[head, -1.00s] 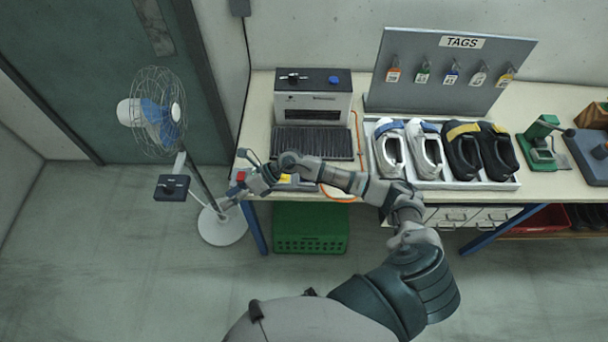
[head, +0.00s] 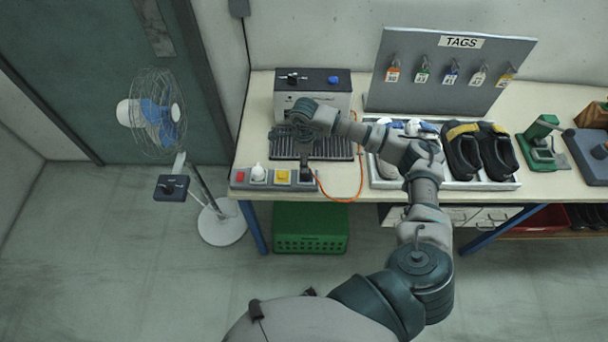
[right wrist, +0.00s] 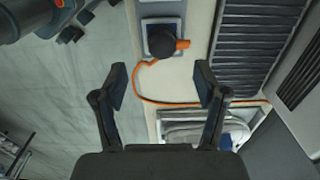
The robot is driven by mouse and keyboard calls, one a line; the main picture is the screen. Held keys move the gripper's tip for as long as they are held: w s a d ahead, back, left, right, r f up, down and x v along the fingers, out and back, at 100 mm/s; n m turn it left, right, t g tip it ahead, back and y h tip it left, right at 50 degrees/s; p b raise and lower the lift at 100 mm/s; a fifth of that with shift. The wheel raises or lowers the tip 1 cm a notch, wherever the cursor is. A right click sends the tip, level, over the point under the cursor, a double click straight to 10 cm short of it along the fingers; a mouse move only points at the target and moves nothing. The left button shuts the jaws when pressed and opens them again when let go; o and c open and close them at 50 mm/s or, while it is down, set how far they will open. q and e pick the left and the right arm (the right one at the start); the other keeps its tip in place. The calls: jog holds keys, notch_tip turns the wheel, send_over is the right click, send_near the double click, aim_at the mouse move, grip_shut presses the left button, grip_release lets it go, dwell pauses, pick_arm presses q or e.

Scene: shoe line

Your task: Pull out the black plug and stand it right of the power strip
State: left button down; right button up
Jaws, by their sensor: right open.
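The power strip (head: 271,186) lies along the front left edge of the bench, with a red switch, a white plug and a yellow plug on it. The black plug (head: 306,175) sits at its right end, partly behind my right arm. In the right wrist view the black plug (right wrist: 161,41) stands in the end socket with its orange cord leading off. My right gripper (right wrist: 161,84) is open and empty, pointing down. Its fingertips straddle the plug's line but are apart from it. My left gripper is not in view.
A ribbed black mat (head: 283,148) and a grey machine (head: 313,100) stand behind the strip. A shoe tray (head: 505,184) is to the right. The orange cord (head: 360,175) curves across the free bench between strip and tray.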

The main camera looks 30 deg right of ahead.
jog(key=shift+d+f, duration=0.15)
jog(key=shift+d, duration=0.1)
jog(key=shift+d+f+b, duration=0.3)
jog(key=shift+d+f, duration=0.1)
jog(key=shift+f, duration=0.1)
notch_tip(320, 180, down, 3)
jog(key=shift+f+b, duration=0.1)
jog(key=shift+b, duration=0.85)
jog(key=f+b, duration=0.1)
jog(key=a+f+b, duration=0.1)
jog(key=f, duration=0.1)
jog(key=shift+f+b, duration=0.25)
jog(key=shift+b, duration=0.05)
jog(key=shift+f+b, duration=0.45)
jog(key=shift+f, duration=0.15)
jog(key=shift+d+f, duration=0.1)
jog(key=shift+d, duration=0.4)
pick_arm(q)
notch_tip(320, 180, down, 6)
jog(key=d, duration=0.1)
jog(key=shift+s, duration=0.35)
pick_arm(e)
jog(key=shift+s+a, duration=0.15)
jog(key=shift+a, duration=0.25)
